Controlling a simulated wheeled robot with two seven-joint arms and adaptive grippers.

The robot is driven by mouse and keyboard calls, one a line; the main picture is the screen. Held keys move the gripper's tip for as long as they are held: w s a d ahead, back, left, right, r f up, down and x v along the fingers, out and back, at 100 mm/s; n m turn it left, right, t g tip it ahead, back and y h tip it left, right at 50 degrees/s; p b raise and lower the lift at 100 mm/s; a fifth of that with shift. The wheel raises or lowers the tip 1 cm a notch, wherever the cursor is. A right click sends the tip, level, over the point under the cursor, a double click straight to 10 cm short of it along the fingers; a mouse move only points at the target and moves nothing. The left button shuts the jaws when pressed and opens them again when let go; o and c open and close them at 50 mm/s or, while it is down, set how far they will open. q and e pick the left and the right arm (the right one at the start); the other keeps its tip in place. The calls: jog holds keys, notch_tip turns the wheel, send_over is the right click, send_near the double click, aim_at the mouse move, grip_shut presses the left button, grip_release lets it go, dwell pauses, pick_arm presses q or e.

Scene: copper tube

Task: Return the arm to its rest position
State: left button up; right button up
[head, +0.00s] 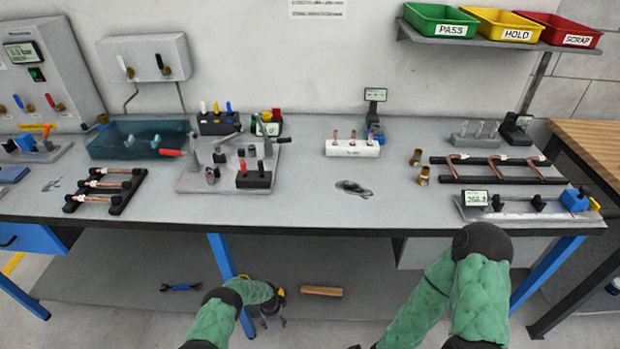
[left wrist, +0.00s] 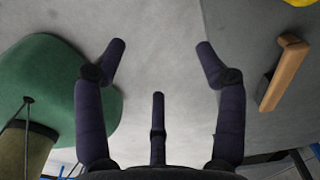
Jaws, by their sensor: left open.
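My left arm in its green sleeve comes in low in the head view, in front of the bench. My left gripper (head: 272,318) hangs below the tabletop, clear of the bench's front edge. In the left wrist view my left gripper (left wrist: 158,65) has its dark fingers spread wide with nothing between them, over grey floor. My right arm's green sleeve shows at the lower right of the head view, bent at a dark elbow joint close to the bench front. My right gripper cannot be made out.
The workbench (head: 300,205) carries copper tube racks, a valve fixture (head: 225,170), a teal bin (head: 138,140) and gauges. Its blue leg (head: 222,258) stands near my left gripper.

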pick_arm(q)
jog(key=s+d+r+n+h+p, duration=0.1)
jog(key=s+d+r+n+p, duration=0.1)
jog(key=s+r+n, duration=0.7)
jog(key=s+d+r+n+h+p, duration=0.2)
jog(key=s+r+n, duration=0.8)
jog(key=s+r, duration=0.8)
notch_tip(320, 180, up, 2)
jog(key=shift+s+d+r, duration=0.1)
jog(key=shift+s+d, duration=0.25)
jog(key=shift+d, duration=0.05)
